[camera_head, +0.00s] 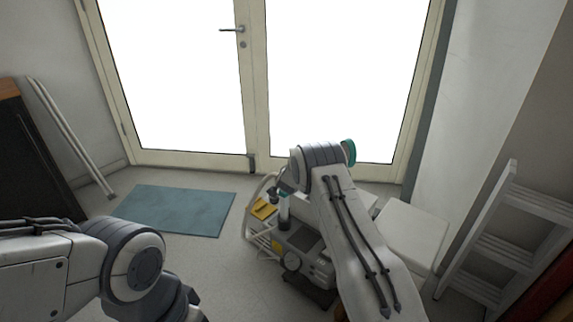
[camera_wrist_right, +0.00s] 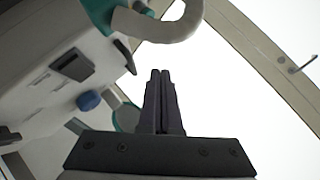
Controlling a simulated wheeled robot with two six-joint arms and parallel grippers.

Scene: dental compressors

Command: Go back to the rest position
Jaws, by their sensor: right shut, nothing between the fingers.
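My right arm reaches in from the lower right in the head view, over a dental compressor (camera_head: 298,240). In the right wrist view my right gripper (camera_wrist_right: 162,75) is shut, its two dark fingers together and nothing between them. Beside the fingers is a white housing (camera_wrist_right: 60,60) with a black latch-like part, a blue knob (camera_wrist_right: 89,101) and a teal fitting with a grey hose (camera_wrist_right: 160,24). The fingers look apart from the hose. My left arm shows at the lower left of the head view; its gripper is out of view.
A glazed double door (camera_head: 254,100) stands behind. A blue-grey mat (camera_head: 178,209) lies on the floor left of the compressor. A white box-like unit (camera_head: 412,232) and a ladder (camera_head: 505,240) stand to the right. A dark panel (camera_head: 35,150) leans at the left wall.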

